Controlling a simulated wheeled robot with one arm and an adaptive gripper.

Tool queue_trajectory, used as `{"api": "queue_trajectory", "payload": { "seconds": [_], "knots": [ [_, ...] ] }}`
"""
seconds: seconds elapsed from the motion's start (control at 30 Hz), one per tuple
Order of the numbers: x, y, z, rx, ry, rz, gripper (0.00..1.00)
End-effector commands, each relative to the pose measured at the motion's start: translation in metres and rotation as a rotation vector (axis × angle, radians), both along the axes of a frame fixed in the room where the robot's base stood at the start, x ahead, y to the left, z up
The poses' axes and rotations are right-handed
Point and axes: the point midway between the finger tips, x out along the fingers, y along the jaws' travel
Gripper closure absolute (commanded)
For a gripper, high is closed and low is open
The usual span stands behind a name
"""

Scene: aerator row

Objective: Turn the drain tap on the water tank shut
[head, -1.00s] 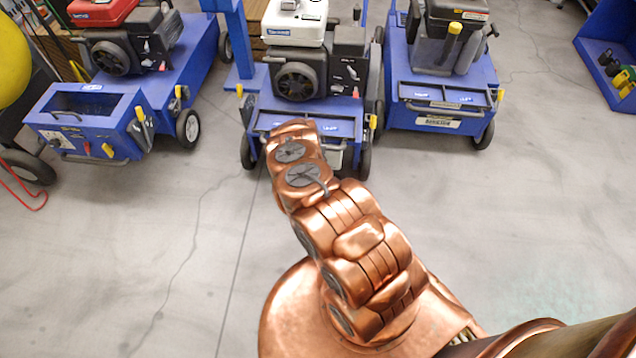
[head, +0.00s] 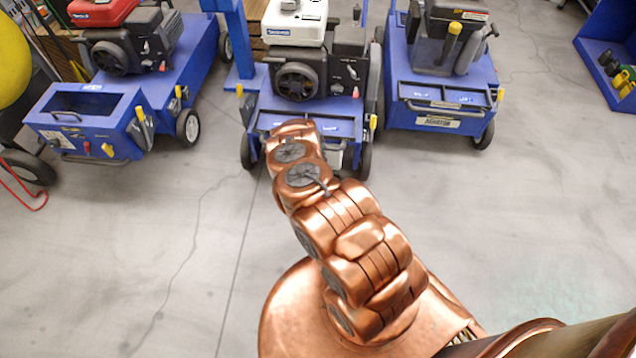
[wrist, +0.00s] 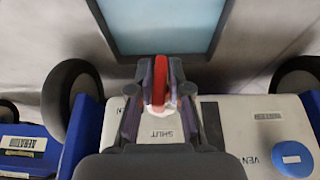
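The water tank (wrist: 225,112) shows in the wrist view as a white body with printed labels, among them SHUT. The red tap handle (wrist: 161,78) stands out at its edge, pointing up the picture. My gripper (wrist: 161,72) has its two dark fingers on either side of the handle, very close to it. I cannot tell whether they press on it. In the head view my copper arm hides the gripper and the tap; the tank shows only as a small pale patch (head: 348,156) on the middle blue cart (head: 262,118).
A pale blue-grey panel or tray (wrist: 160,28) lies beyond the tap in the wrist view. Blue carts with engines stand left (head: 105,128) and right (head: 440,88) of the middle one. The grey floor in front is clear.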

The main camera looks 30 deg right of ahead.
Motion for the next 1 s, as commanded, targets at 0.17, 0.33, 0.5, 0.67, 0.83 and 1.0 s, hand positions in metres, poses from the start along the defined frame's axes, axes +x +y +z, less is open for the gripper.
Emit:
{"api": "queue_trajectory", "payload": {
  "seconds": [0.17, 0.33, 0.5, 0.67, 0.83, 1.0],
  "knots": [
    [0.000, -0.003, 0.002, -0.001, -0.003, -0.005, 0.68],
    [0.000, -0.001, 0.001, -0.001, -0.002, -0.002, 0.62],
    [0.000, 0.000, 0.001, 0.000, -0.001, -0.001, 0.62],
    [-0.001, 0.000, 0.006, -0.002, 0.000, -0.001, 0.62],
    [-0.006, 0.005, 0.020, 0.000, 0.001, -0.001, 0.62],
    [-0.009, 0.009, 0.036, -0.002, -0.001, -0.001, 0.62]
  ]
}}
